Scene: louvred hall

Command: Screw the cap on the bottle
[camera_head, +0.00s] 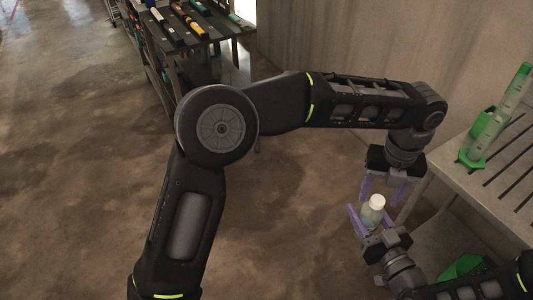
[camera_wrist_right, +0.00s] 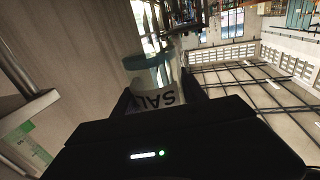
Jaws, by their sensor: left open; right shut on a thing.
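A small clear bottle (camera_head: 371,216) with a white cap (camera_head: 377,201) at its top stands roughly upright, held off the floor at the right of the head view. My right gripper (camera_head: 366,213) is shut on the bottle body, its purple fingers on either side. In the right wrist view the bottle (camera_wrist_right: 160,80) shows between the dark fingers, with part of a black-lettered label. My left gripper (camera_head: 382,192) is open, pointing down just above and behind the cap. I cannot tell whether its fingers touch the cap, or how tightly the cap sits.
A slatted grey table (camera_head: 495,175) stands at the right, bearing a green-based cylinder (camera_head: 490,135). A green object (camera_head: 462,267) is low at the lower right. A dark rack (camera_head: 190,45) with several items stands at the back. The floor at left is clear.

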